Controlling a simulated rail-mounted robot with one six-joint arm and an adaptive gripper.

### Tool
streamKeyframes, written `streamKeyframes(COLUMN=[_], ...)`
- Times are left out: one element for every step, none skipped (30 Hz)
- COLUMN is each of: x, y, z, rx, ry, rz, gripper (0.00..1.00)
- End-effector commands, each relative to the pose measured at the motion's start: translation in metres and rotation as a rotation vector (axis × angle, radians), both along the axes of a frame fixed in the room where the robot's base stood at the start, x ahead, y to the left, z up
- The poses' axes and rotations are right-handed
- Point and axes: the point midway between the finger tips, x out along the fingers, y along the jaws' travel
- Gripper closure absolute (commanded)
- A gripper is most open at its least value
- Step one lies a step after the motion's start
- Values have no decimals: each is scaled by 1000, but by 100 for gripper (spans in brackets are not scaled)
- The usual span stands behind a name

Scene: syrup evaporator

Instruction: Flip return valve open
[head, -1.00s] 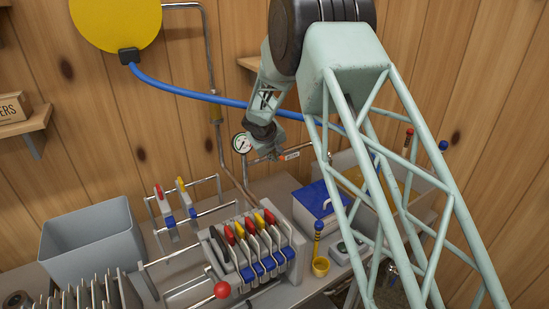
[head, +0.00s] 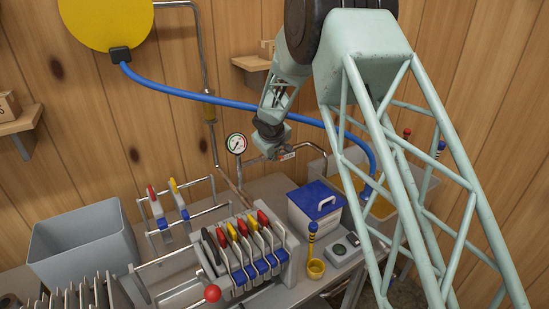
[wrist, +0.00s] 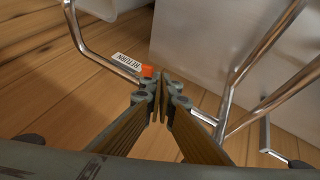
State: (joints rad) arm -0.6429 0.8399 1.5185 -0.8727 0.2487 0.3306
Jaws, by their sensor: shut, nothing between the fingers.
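The return valve shows in the wrist view as an orange handle end (wrist: 147,71) beside a white RETURN label (wrist: 127,62) on a chrome pipe. In the head view the label (head: 287,156) sits on the pipe to the right of the pressure gauge (head: 236,144). My gripper (wrist: 163,77) is shut with nothing between its fingers. Its fingertips are just right of the orange end in the wrist view; I cannot tell whether they touch it. In the head view my gripper (head: 271,150) is at the pipe by the label, and it hides part of the valve.
A blue hose (head: 220,100) runs behind my arm to a pan at the right. Below stand a blue-lidded box (head: 316,207), a filter press (head: 245,255), a yellow ladle (head: 316,267) and a grey bin (head: 85,250). Chrome pipes (wrist: 250,70) slant at the right of the wrist view.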

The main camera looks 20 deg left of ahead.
Motion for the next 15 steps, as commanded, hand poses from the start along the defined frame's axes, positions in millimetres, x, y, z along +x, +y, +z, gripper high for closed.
streamKeyframes(x=[0,0,0,0,0,0,1,1,3,4,5,8,10,12,15], y=[0,1,1,1,2,2,3,3,3,3,2,1,1,0,-2], z=[0,0,0,0,0,0,0,-1,-1,-1,-1,-1,-1,-1,-1], rx=[0,0,1,1,1,0,0,1,0,0,0,1,0,0,1], ry=[0,1,0,0,0,0,0,-1,0,0,0,1,1,1,1], rz=[0,0,1,2,3,5,7,8,9,11,11,12,13,13,12], gripper=[100,100,100,100,100,100,100,100,100,100,100,100,100,100,100])
